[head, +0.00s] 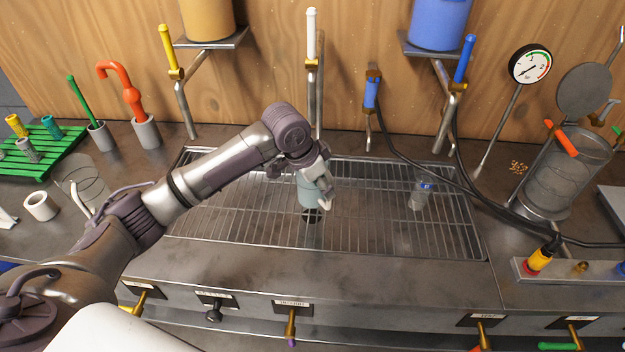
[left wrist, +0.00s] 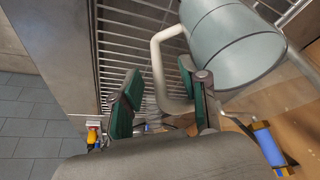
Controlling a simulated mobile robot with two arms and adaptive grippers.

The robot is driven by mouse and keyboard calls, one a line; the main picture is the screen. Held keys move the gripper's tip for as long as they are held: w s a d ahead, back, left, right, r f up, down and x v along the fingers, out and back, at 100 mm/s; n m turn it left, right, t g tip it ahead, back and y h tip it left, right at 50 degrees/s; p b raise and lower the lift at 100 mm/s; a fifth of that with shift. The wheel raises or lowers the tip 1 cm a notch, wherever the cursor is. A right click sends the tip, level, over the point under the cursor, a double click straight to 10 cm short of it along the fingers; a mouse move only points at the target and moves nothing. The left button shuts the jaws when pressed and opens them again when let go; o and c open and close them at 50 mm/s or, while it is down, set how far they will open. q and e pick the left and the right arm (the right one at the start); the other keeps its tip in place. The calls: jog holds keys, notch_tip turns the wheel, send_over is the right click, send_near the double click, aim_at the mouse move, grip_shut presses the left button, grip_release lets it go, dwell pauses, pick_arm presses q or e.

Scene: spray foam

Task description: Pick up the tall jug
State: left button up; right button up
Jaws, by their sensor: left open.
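A pale teal jug (head: 308,190) with a whitish handle stands over the wire drain rack at mid-picture, partly hidden by my left gripper (head: 320,178). In the left wrist view the jug (left wrist: 238,45) fills the upper right, and its looped handle (left wrist: 158,70) shows clearly. My left gripper (left wrist: 160,92) is open. Its two green-padded fingers lie on either side of the handle's long bar, with a gap on the left finger's side. My right gripper is in neither view.
The wire rack (head: 245,222) spans the counter. A small clear vessel (head: 418,195) stands on its right part. A clear container (head: 82,185) is left of my arm. Taps, including a white-handled one (head: 311,45), and dark hoses (head: 430,172) rise behind the rack.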

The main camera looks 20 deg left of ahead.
aim_at(329, 205)
pick_arm(q)
jog(key=p+x, duration=0.1)
jog(key=x, duration=0.3)
jog(key=shift+d+f, duration=0.15)
jog(key=shift+w+d+f, duration=0.1)
jog(key=shift+f, duration=0.15)
jog(key=shift+c, duration=0.5)
grip_shut()
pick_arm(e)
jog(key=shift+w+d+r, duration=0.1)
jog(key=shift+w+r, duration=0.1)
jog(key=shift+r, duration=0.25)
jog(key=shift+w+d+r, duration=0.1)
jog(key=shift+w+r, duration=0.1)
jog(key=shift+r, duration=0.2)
pick_arm(q)
jog(key=shift+r, duration=0.1)
